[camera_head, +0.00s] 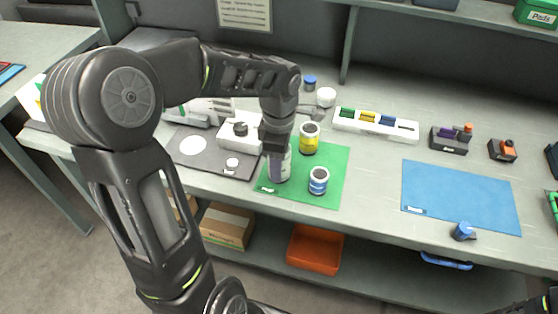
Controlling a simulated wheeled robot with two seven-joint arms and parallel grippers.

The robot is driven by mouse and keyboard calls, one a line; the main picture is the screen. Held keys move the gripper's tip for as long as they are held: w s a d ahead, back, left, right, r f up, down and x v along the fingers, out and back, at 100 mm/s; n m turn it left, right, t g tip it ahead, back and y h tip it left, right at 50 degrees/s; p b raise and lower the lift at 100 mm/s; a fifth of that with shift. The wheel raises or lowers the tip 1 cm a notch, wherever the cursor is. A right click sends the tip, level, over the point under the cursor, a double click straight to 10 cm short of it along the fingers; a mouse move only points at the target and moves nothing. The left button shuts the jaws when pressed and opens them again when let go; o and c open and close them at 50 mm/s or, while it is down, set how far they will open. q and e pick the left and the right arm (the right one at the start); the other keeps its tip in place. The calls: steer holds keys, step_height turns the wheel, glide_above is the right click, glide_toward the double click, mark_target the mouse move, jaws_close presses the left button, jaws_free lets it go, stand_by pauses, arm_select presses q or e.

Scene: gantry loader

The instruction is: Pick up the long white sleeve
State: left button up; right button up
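A tall whitish-grey cylinder (279,170), which looks like the long white sleeve, stands upright on the left part of the green mat (330,162). My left gripper (274,146) points down at its top from above. The fingers overlap the upper part of the cylinder, and the arm hides its top end. I cannot tell whether the fingers are closed on it or only around it. Only a dark piece of my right arm shows in the bottom right corner; its gripper is not visible.
A yellow-banded can (309,139) and a blue-banded can (318,181) stand close to the right of the cylinder. A white device (238,133) sits on the grey mat at left. A white rack (375,125) stands behind. The blue mat (460,195) is mostly bare.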

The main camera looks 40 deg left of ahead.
arm_select(q)
jaws_close()
steer(key=shift+r, duration=0.15)
step_height(320, 180, up, 10)
steer(key=shift+b, duration=0.3)
stand_by(0.4)
stand_by(0.5)
